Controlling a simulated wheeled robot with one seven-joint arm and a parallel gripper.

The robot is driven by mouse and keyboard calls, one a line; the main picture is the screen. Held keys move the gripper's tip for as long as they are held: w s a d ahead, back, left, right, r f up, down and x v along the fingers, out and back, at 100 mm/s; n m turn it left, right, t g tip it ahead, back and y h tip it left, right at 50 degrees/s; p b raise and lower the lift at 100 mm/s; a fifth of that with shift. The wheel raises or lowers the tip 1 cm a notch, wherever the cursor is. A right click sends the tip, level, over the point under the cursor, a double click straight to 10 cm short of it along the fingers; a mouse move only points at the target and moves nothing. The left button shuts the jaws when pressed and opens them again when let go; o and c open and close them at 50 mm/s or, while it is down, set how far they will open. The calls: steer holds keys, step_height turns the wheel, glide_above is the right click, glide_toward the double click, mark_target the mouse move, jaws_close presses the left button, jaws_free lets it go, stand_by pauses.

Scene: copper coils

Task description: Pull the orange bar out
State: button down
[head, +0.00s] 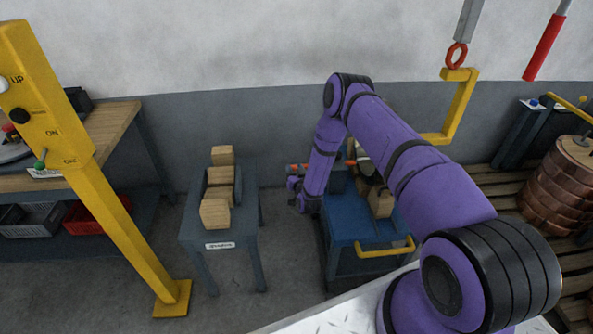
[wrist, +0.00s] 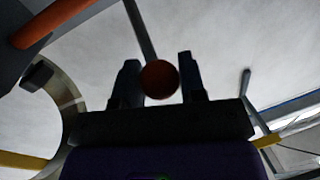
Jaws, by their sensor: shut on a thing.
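The orange bar (head: 296,167) shows as a short orange piece left of my arm, beside the blue cart, with another orange bit (head: 350,162) right of the arm; my arm hides the stretch between. In the wrist view a round, dark orange-red end (wrist: 159,79) sits between the two dark fingers of my gripper (wrist: 160,82), which are shut on it. It looks like the bar seen end-on. In the head view my gripper is small and mostly hidden by the arm's last links, so its exact contact cannot be told there.
The blue cart (head: 343,230) with a yellow handle (head: 385,249) carries wooden blocks. A grey stand (head: 198,244) with blocks is left of it. A yellow post (head: 120,220) stands further left. Copper coils (head: 553,190) are at right. A yellow hook (head: 462,105) hangs above.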

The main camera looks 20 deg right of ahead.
steer(key=shift+a, duration=0.35)
steer(key=c, duration=0.7)
jaws_free()
steer(key=shift+s, duration=0.25)
steer(key=s, duration=1)
steer(key=shift+s+a, duration=0.1)
steer(key=shift+a, duration=0.3)
